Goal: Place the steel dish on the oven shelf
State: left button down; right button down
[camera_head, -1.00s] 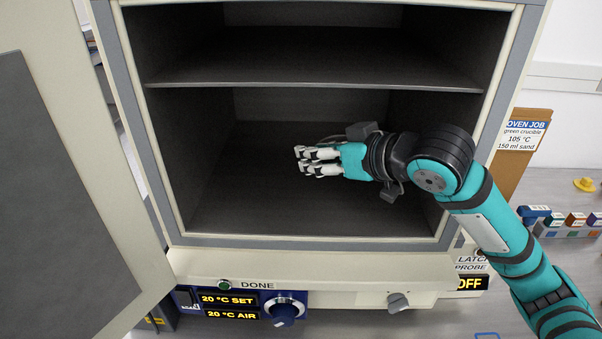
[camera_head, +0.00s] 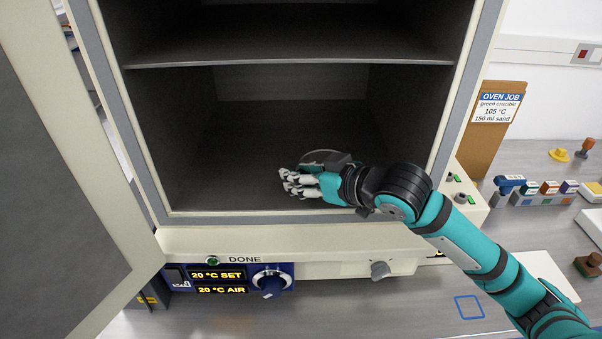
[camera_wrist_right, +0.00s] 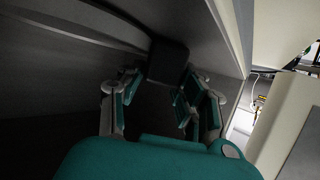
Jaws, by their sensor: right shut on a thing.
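My right gripper (camera_head: 288,184) is inside the lower compartment of the oven, just behind its front sill. Fingers and wrist hide most of the dish. In the right wrist view a curved grey edge, apparently the dish (camera_wrist_right: 85,18), lies beyond the fingers (camera_wrist_right: 158,95); the view is dark. The oven shelf (camera_head: 290,52) is a bare grey plate above the gripper. I cannot tell whether the dish touches the compartment floor (camera_head: 225,185). My left gripper is not in view.
The oven door (camera_head: 60,150) stands open at the left. The oven's right frame (camera_head: 465,95) is close beside my arm. The front panel (camera_head: 240,280) reads 20 °C. The lower compartment looks otherwise empty.

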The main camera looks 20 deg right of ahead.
jog(key=shift+f, duration=0.1)
jog(key=c, duration=1.2)
grip_release()
jog(key=o, duration=0.3)
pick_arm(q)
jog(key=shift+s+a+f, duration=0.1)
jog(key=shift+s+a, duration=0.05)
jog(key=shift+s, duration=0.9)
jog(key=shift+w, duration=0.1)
pick_arm(e)
jog(key=shift+s+d+r, duration=0.1)
jog(key=shift+r, duration=0.15)
pick_arm(q)
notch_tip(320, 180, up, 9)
jog(key=p, duration=0.8)
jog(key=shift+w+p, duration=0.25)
jog(key=shift+p, duration=0.15)
pick_arm(e)
jog(key=v, duration=1.1)
jog(key=shift+s, duration=0.35)
